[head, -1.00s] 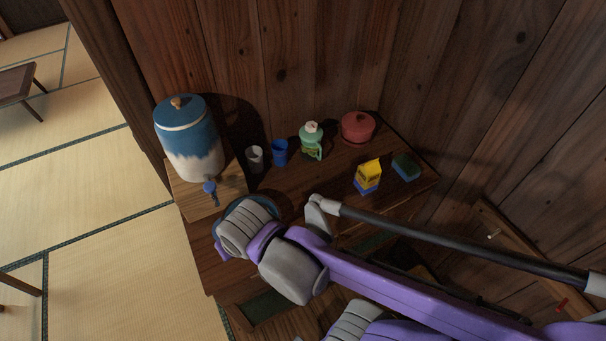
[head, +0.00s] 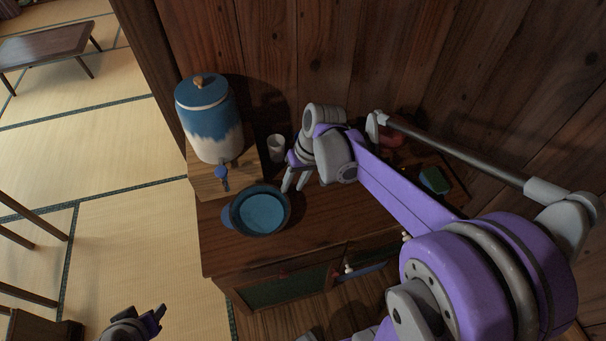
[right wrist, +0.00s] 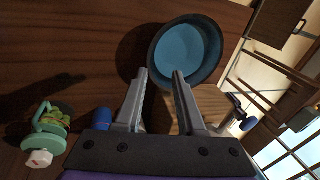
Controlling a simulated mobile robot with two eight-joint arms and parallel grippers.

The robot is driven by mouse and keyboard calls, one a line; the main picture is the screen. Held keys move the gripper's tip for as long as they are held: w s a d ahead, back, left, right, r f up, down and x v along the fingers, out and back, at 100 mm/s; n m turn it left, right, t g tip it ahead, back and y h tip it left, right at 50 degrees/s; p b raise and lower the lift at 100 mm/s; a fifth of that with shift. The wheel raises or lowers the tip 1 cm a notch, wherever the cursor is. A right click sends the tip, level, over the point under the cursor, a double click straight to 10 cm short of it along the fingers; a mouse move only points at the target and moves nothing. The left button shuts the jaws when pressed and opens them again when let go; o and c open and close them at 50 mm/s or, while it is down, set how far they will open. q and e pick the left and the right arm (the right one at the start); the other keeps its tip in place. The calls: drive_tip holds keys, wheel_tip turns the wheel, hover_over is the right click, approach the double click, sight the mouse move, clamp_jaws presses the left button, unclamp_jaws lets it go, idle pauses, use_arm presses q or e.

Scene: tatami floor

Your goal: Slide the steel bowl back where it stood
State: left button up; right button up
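The only bowl I see is a dark-rimmed blue bowl (head: 262,212), not plainly steel. It sits upright on the wooden cabinet top near its left edge, in front of the drinks dispenser. It also shows in the right wrist view (right wrist: 187,50). My right gripper (head: 295,184) is behind and right of the bowl, fingers pointing down. In the right wrist view its two fingers (right wrist: 160,76) are apart with nothing between them, and the bowl lies beyond the tips. My left gripper (head: 150,322) is low at the left, away from the cabinet; its finger opening is unclear.
The blue and white dispenser (head: 208,125) stands on a wooden block. A blue cup (right wrist: 102,117) and a green jug (right wrist: 47,138) are near my right gripper. The front cabinet top is clear.

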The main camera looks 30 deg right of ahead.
sight(285, 199)
drive_tip(key=shift+g+y, duration=0.3)
drive_tip(key=shift+y, duration=0.2)
drive_tip(key=w+d+f, duration=0.2)
drive_tip(key=shift+w+d, duration=0.3)
drive_tip(key=shift+d, duration=0.05)
drive_tip(key=x, duration=1)
drive_tip(key=shift+a+f+b, duration=0.2)
drive_tip(key=shift+f+b, duration=0.05)
drive_tip(key=shift+b, duration=0.15)
clamp_jaws()
idle(0.7)
